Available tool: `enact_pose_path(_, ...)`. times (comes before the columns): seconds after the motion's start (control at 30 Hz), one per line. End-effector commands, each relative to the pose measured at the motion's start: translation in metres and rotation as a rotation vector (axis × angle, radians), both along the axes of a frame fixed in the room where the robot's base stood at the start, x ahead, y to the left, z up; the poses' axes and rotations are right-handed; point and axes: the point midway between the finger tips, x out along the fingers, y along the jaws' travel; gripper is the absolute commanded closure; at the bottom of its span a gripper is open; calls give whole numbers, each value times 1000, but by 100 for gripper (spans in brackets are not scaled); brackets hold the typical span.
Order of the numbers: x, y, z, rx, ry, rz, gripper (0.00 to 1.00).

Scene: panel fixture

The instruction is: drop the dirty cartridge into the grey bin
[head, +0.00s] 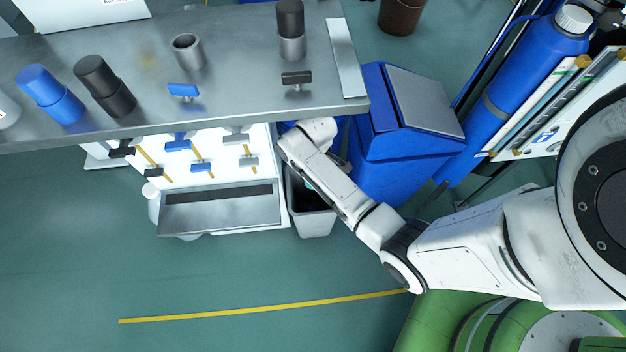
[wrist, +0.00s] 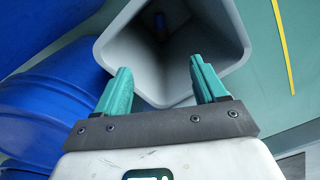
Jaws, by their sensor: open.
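The grey bin (head: 314,224) stands on the floor beside the white panel fixture, partly hidden by my arm. In the wrist view, I look into the open mouth of the bin (wrist: 218,32). My gripper (wrist: 160,66) is open and empty, its teal fingers apart over the near part of the bin mouth. A small dark and blue object (wrist: 160,24) shows deep inside the bin, apart from the fingers. It may be the cartridge, but it is too small and shaded to tell. In the head view, my gripper is mostly hidden behind my wrist.
A metal table (head: 235,85) holds a blue cylinder (head: 50,94), a black cylinder (head: 104,86), a grey cup (head: 187,51) and a dark-topped cylinder (head: 290,28). A blue lidded bin (head: 400,145) stands right of the grey bin. Floor in front is clear.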

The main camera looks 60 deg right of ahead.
Motion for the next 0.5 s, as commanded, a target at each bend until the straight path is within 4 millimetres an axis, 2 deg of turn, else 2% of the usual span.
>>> enact_pose_path(0.03, 1, 0, 15, -1, -3, 1, 29)
enact_pose_path(0.2, 1, 0, 49, -1, -3, 2, 29)
enact_pose_path(0.4, 1, 0, 76, -1, -2, 2, 29)
enact_pose_path(0.5, 0, 0, 83, 0, 0, 1, 29)
